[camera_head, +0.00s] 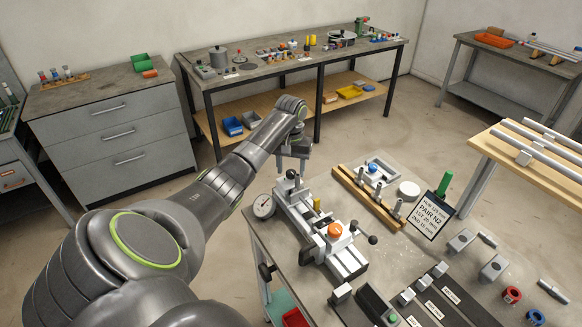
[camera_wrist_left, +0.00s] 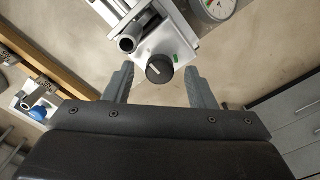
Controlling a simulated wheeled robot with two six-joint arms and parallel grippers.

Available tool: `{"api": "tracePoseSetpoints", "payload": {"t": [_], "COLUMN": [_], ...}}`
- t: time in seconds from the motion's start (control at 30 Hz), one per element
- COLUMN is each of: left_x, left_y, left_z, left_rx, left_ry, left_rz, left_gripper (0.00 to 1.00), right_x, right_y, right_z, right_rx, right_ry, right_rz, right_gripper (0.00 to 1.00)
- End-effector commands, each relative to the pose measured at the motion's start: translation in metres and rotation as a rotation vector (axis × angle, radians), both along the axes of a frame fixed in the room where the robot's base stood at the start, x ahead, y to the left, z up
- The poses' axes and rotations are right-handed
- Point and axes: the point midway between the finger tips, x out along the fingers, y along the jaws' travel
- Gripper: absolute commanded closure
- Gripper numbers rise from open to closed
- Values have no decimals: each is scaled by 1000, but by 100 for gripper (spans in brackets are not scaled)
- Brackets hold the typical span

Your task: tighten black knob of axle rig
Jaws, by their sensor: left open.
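My left gripper (camera_wrist_left: 160,75) is open, one finger on each side of the black knob, with visible gaps on both sides. It also shows in the head view (camera_head: 293,166), pointing down over the rig's far end.
A wooden rack with pegs (camera_head: 368,197) stands right of the rig, near a sign (camera_head: 431,213) and a green cylinder (camera_head: 444,184). Dark labelled bars (camera_head: 435,300) and metal blocks lie on the near right of the bench. A black-balled lever (camera_head: 372,239) sticks out from the rig's right.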

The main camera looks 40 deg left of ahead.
Motion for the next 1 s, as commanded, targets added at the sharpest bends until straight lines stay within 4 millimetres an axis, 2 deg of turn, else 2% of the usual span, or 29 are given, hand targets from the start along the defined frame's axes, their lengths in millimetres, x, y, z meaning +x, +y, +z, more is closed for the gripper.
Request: {"api": "tracePoseSetpoints", "payload": {"t": [0.37, 0.7, 1.0], "left_x": [0, 0, 0], "left_y": [0, 0, 0], "left_z": [-6, -5, -4], "left_rx": [1, 1, 1], "left_ry": [0, 0, 0], "left_rz": [0, 0, -39], "left_gripper": [51, 94, 94], "right_x": [0, 0, 0], "right_y": [-4, -4, -4], "right_z": [1, 1, 6], "right_rx": [-4, -5, -5], "right_ry": [0, 0, 0], "right_rz": [2, 1, 1], "right_gripper": [64, 64, 64]}}
